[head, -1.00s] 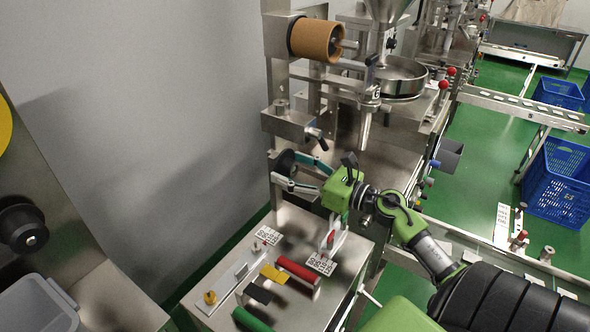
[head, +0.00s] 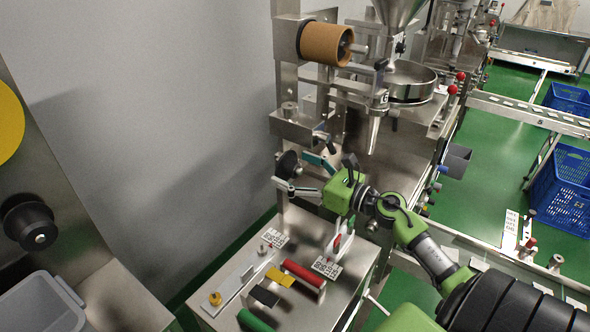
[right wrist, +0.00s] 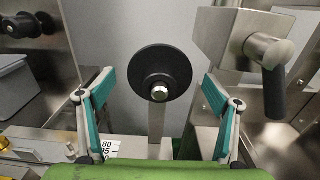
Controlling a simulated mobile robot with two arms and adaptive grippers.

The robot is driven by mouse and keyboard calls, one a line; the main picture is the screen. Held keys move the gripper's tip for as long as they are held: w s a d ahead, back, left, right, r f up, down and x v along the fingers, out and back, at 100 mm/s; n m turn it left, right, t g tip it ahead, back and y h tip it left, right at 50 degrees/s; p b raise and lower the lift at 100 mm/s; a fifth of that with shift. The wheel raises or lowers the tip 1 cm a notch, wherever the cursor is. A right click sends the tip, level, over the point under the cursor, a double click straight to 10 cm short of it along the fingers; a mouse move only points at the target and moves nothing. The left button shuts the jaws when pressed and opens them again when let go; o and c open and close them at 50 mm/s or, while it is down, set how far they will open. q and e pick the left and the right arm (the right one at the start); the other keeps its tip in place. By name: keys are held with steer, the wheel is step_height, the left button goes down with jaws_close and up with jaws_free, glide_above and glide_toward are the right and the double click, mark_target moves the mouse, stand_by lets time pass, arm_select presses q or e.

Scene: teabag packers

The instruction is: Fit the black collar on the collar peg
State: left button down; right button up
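The black collar (right wrist: 160,66) is a flared black disc in the middle of the right wrist view. The bright metal end of the collar peg (right wrist: 159,93) shows at its centre, so the collar appears to sit around the peg. How far it is seated is hidden. In the head view the collar (head: 287,164) is beside the metal upright, just left of my fingers. My right gripper (head: 293,170) is open and empty in front of it; in the right wrist view its teal fingers (right wrist: 158,90) stand wide apart on both sides, clear of the collar. My left gripper is not in view.
Below is a steel table (head: 215,320) with a red bar (head: 304,274), a green bar (head: 254,320) and small tags. A brown roll (head: 325,44) is above my gripper. A black-handled crank (right wrist: 275,90) is right of my fingers. A grey wall stands at left.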

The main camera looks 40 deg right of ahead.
steer(key=v, duration=1.2)
steer(key=shift+s+f, duration=0.1)
stand_by(0.4)
